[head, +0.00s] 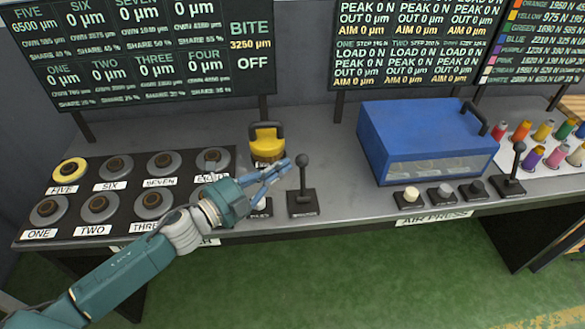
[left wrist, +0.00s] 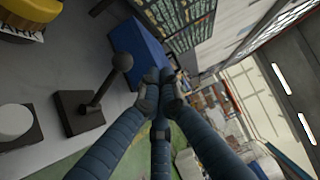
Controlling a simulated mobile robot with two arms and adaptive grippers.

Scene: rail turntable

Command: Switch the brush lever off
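A black lever (head: 304,178) with a round knob stands nearly upright on a dark square base at the bench's front edge, left of the blue box. Its label is too small to read surely. It also shows in the left wrist view (left wrist: 104,88), left of the fingers. My left gripper (head: 288,172) is just left of the lever's knob in the head view. In the left wrist view its fingers (left wrist: 158,88) meet at the tips, with nothing seen between them and a gap to the lever. My right gripper is not in view.
A second black lever (head: 515,168) stands at the right by several knobs. A blue box (head: 420,130) sits between. A yellow-topped block (head: 266,142) stands behind my gripper. Several round dials (head: 98,205) fill the left. A white button (left wrist: 15,122) is near the lever.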

